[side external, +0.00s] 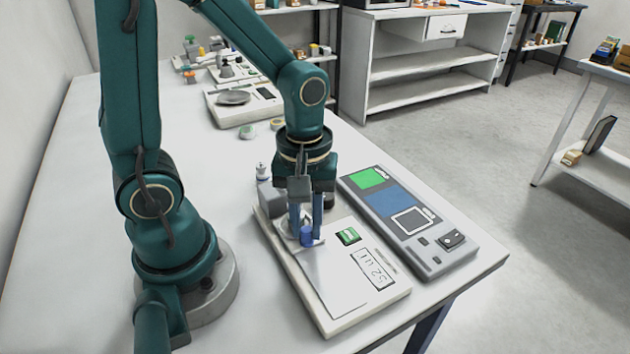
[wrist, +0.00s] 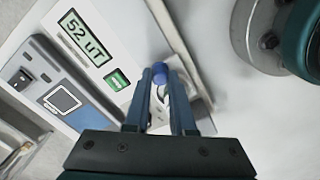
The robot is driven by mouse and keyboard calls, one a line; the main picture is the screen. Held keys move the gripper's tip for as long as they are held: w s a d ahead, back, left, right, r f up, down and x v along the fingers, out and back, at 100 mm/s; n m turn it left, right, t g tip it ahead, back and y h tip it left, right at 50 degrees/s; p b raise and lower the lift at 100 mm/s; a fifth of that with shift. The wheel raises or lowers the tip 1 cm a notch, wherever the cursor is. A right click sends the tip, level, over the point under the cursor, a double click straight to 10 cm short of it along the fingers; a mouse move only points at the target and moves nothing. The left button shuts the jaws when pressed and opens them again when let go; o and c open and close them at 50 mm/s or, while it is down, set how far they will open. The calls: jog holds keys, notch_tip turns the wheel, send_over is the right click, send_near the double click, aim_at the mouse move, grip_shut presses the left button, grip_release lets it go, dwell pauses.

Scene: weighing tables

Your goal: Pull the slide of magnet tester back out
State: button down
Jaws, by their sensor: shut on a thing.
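The magnet tester (side external: 345,312) is a flat white device on the table, with a display reading "52 uT" (side external: 372,269) and a small green label (side external: 348,236). In the wrist view its display (wrist: 84,37) is at upper left. A blue knob (side external: 308,237) stands at the tester's slide. My gripper (side external: 305,233) points down and is shut on this knob, which shows between the fingertips in the wrist view (wrist: 160,72). The fingers hide part of the slide, so how far it is in or out is hard to tell.
A grey panel (side external: 440,262) with green, blue and black-framed fields lies right of the tester. A small grey block-like device (side external: 269,196) stands behind my gripper. A scale (side external: 245,104) is farther back. The table left of the tester is clear up to my base.

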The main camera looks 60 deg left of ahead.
jog(key=shift+d, duration=0.15)
jog(key=d, duration=1.2)
jog(key=shift+d, duration=0.15)
jog(key=c, duration=0.7)
grip_release()
jog(key=shift+c, duration=0.2)
jog(key=shift+r, duration=2.6)
